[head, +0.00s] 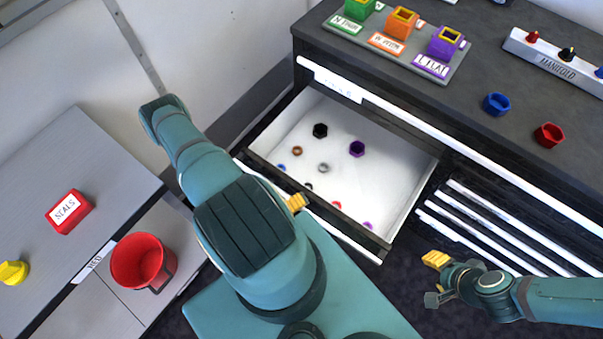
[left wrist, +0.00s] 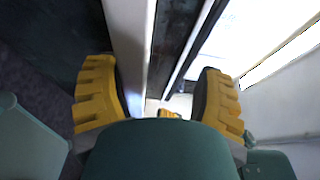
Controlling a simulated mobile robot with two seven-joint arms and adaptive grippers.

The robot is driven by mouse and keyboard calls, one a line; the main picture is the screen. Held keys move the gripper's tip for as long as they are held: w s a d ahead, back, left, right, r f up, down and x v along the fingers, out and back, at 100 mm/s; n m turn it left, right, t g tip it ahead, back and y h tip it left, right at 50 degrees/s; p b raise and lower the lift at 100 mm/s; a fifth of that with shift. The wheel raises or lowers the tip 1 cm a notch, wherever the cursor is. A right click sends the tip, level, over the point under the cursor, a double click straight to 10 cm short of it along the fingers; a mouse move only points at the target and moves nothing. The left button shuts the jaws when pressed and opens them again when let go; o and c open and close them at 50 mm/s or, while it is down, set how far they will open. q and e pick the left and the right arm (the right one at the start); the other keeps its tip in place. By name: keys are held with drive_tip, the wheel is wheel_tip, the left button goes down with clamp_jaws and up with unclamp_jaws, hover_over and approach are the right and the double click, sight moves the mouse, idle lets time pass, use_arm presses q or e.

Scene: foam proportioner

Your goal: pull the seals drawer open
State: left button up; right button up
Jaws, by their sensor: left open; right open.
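An open drawer (head: 395,205) with a white inside sticks out of the dark cabinet; I cannot read on it whether it is the seals drawer. Several small rings and nuts lie in it. My left gripper (head: 295,203) is at its front edge, mostly hidden behind my arm in the head view. In the left wrist view its two yellow fingers (left wrist: 160,92) are open, one on either side of the drawer's white front strip (left wrist: 133,45); contact is unclear. My right gripper (head: 437,262) is open and empty right of the drawer, by the cabinet's lower front.
The cabinet top carries a tray (head: 375,45) of green, orange and purple blocks, a manifold (head: 555,65), and a blue (head: 496,104) and a red piece (head: 549,135).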

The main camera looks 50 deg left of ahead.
use_arm(q)
wheel_tip(320, 180, up, 8)
drive_tip(key=shift+f, duration=0.2)
idle(0.3)
